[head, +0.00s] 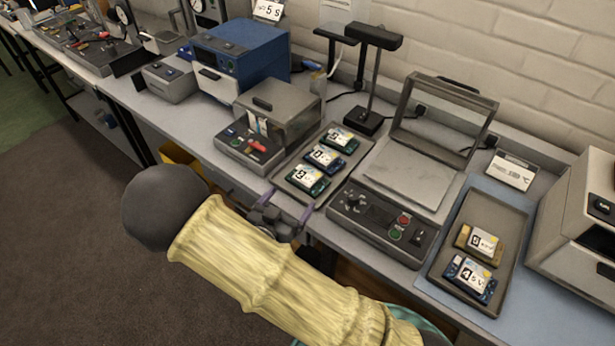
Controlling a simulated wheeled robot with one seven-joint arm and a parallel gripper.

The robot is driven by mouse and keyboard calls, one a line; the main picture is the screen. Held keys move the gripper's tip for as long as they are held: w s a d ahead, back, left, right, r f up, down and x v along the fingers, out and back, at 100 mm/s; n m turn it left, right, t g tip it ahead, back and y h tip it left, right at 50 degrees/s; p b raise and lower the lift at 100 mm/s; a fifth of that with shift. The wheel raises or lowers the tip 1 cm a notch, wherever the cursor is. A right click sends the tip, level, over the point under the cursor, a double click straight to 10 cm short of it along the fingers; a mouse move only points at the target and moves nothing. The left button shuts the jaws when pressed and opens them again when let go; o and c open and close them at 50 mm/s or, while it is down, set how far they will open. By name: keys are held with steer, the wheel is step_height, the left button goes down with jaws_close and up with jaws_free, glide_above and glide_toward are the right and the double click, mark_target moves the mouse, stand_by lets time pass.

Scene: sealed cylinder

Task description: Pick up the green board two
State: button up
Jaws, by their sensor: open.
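Three labelled boards lie in a row in a grey tray (284,184) left of the centre machine. The front board (307,181) and the rear board (341,138) have green edges. The middle board (323,157) looks blue. The labels are too small to read surely, so I cannot tell which green one is two. My gripper (287,204) is open at the bench's front edge, just in front of the tray and the front board. It looks empty. My sleeved arm hides part of the bench front.
A machine with a raised frame lid (440,120) stands right of the tray, a grey box machine (277,108) left of it. A black lamp stand (371,75) is behind. Another tray (458,217) at right holds an orange board (479,243) and a blue board (468,278).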

mark_target(304, 180)
steer(key=shift+x, duration=1.9)
steer(key=p+x, duration=0.2)
steer(key=x, duration=0.3)
steer(key=shift+w+r, duration=0.1)
steer(key=shift+w, duration=0.1)
steer(key=shift+a, duration=0.1)
steer(key=c, duration=1.2)
